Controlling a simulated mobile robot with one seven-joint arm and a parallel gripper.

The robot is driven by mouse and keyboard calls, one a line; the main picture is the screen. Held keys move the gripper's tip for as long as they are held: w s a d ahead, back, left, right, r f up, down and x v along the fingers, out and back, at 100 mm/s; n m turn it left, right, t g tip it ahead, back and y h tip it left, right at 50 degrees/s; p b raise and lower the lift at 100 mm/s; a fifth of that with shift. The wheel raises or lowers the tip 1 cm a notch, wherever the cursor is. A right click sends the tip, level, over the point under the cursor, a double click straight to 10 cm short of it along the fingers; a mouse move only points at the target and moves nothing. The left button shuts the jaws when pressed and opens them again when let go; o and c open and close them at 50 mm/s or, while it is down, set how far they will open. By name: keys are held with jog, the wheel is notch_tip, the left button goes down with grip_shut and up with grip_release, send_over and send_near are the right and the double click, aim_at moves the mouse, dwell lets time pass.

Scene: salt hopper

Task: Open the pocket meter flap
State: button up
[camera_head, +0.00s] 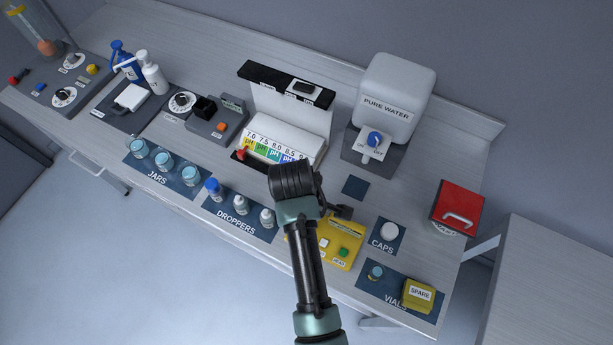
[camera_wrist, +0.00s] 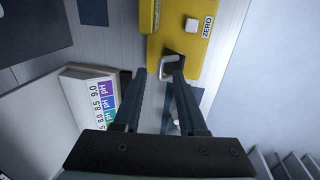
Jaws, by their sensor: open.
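The yellow pocket meter (camera_head: 343,257) lies near the front edge of the bench, with a white button and a green button on its face. In the wrist view the meter (camera_wrist: 190,42) fills the top middle, with a white button beside the ZERO label. A dark piece with a pale bent rim (camera_wrist: 171,64), perhaps the flap, shows at the meter's near end. My gripper (camera_wrist: 160,76) is open, its fingertips close to that piece, one on either side in the picture. I cannot tell whether they touch it. In the head view my arm hides part of the meter.
The pH colour chart (camera_head: 278,141) stands left of my gripper in the head view. The caps mat (camera_head: 386,249) and vials mat (camera_head: 383,291) lie right of the meter. Dropper bottles (camera_head: 240,204) stand at left. A dark blue square (camera_head: 355,187) lies bare behind the meter.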

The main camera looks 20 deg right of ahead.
jog(key=shift+d+f, duration=0.1)
jog(key=shift+f, duration=0.35)
grip_shut()
